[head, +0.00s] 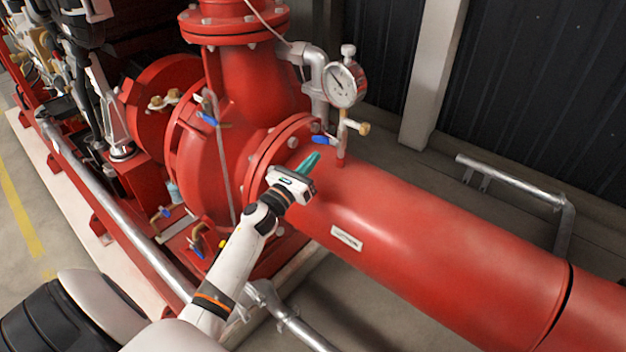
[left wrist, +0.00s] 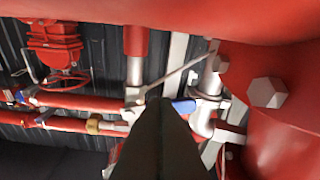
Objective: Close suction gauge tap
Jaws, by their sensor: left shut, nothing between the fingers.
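The suction gauge (head: 344,83) has a round white dial and stands on a small pipe above the large red suction pipe (head: 420,240). Below it is the tap, with a blue lever (head: 322,139) pointing left and a brass fitting (head: 363,128) on its right. My left gripper (head: 314,157), with teal fingers, is shut and empty just below the lever in the head view. Whether it touches the lever cannot be told. In the left wrist view the dark fingers (left wrist: 162,102) point up the picture, with a blue lever (left wrist: 184,106) beside their tips on the right.
The red pump casing (head: 205,150) and bolted flange (head: 285,140) stand close to my left gripper. A grey pipe rail (head: 510,175) is at the right by the dark wall. A large hex bolt (left wrist: 268,93) is at right in the left wrist view.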

